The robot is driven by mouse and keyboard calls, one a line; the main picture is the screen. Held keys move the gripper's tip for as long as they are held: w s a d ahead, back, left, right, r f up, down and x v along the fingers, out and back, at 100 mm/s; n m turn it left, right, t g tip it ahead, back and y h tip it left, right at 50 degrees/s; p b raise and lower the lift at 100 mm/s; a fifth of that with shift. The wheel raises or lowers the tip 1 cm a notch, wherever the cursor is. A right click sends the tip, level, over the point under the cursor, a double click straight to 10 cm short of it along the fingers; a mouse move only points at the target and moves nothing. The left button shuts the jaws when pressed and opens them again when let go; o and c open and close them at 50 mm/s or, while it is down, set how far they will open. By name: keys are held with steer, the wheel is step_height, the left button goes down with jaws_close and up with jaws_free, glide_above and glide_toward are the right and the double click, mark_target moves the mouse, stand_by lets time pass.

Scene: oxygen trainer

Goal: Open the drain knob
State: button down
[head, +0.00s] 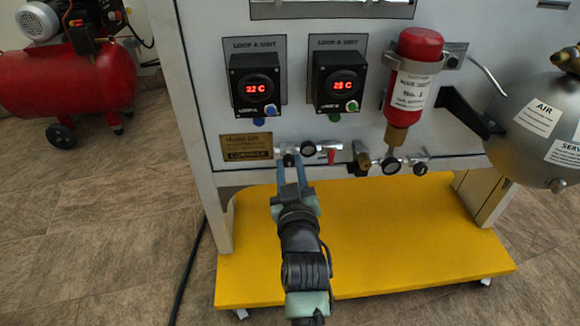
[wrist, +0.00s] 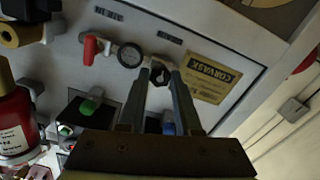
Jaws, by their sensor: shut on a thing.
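My gripper is shut on the knob. The knob's turn angle cannot be made out.
A round gauge (head: 308,149) and a red lever (head: 332,156) sit just right of the knob. Two red-digit controllers (head: 255,87) are above. A red cylinder (head: 415,75) and a steel tank (head: 545,130) stand right. A yellow base (head: 370,250) lies below.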

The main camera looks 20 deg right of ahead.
steer(key=c, duration=0.6)
jaws_free()
steer(key=p+v, duration=0.4)
steer(key=v, duration=0.9)
steer(key=shift+p, duration=0.4)
steer(key=shift+w+r, duration=0.1)
steer(key=shift+r, duration=0.05)
